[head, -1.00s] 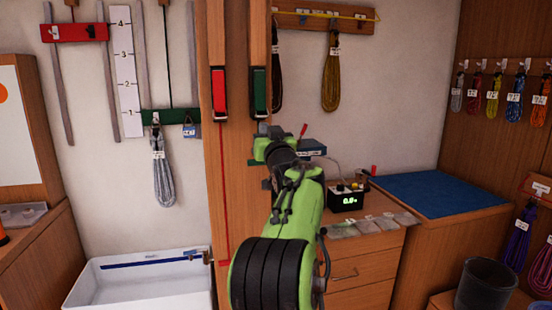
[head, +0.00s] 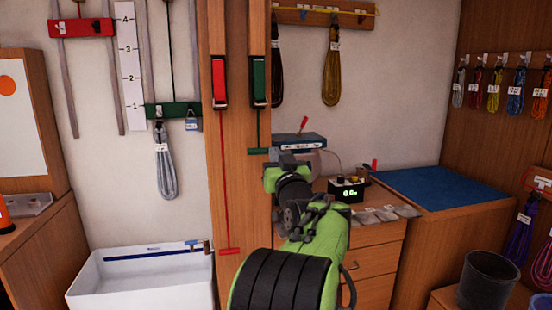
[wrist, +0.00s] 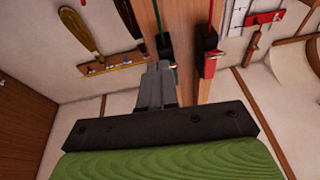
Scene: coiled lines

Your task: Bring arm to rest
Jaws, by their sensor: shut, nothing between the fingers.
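My green and black arm (head: 285,265) reaches up from the bottom middle of the head view, in front of the wooden post and the drawer unit. Beyond the fingers is the wooden post with the green clamp (wrist: 166,48) and the red clamp (wrist: 209,55). I see no contact between the gripper and anything.
A white sink (head: 140,280) stands at lower left. Coiled lines (head: 166,172) hang on the walls.

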